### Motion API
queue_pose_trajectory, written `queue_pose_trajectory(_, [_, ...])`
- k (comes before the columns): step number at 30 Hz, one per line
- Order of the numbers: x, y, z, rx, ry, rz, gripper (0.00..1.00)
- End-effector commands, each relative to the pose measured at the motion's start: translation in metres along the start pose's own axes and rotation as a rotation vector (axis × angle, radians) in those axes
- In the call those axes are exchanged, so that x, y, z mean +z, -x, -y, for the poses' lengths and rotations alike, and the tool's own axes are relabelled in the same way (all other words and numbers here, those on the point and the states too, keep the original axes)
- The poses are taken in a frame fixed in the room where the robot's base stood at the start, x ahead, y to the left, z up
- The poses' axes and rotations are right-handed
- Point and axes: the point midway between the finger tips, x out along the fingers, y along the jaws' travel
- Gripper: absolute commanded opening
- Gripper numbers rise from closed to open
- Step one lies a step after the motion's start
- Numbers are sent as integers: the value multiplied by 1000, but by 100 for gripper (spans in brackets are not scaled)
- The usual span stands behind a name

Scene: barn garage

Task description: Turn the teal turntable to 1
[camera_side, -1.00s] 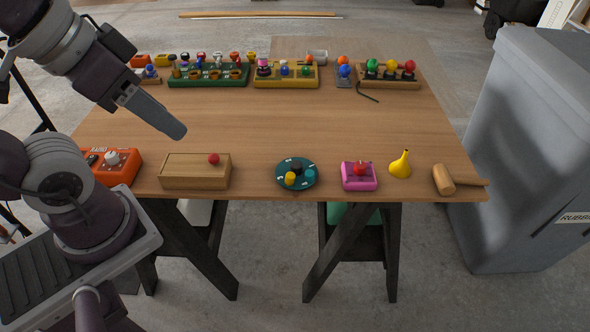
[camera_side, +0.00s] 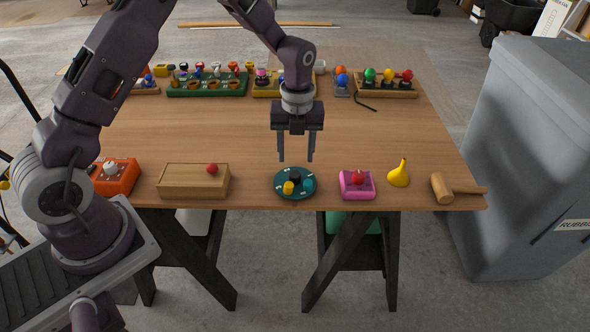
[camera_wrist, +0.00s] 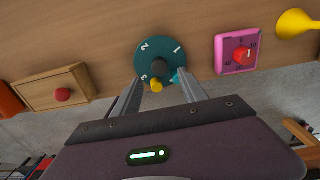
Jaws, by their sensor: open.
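The teal turntable (camera_side: 287,193) lies near the front edge of the table, a round disc with white numbers, a black knob (camera_side: 295,178) in the middle, a yellow peg (camera_side: 288,188) and a teal peg (camera_side: 308,184). In the wrist view the turntable (camera_wrist: 148,52) shows 2 at upper left, 1 at upper right and 3 at lower left by the yellow peg (camera_wrist: 156,86). The teal peg (camera_wrist: 179,75) is at lower right. My gripper (camera_side: 296,160) points down, open and empty, above the turntable, with its fingers apart and not visibly touching it.
A wooden box (camera_side: 194,182) with a red knob stands left of the turntable. A pink timer box (camera_side: 357,190) stands close on its right, then a yellow funnel (camera_side: 399,176) and a mallet (camera_side: 443,189). Racks line the back; the table middle is clear.

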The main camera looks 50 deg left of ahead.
Motion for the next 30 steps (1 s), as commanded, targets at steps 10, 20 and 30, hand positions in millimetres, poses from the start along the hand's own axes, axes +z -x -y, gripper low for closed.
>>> queue_pose_trajectory(10, [-1, -58, -1, 3, 2, -1, 50])
queue_pose_trajectory(20, [-1, -62, -1, 2, 2, 1, 42])
queue_pose_trajectory(30, [-1, -62, -1, 2, 3, 0, 0])
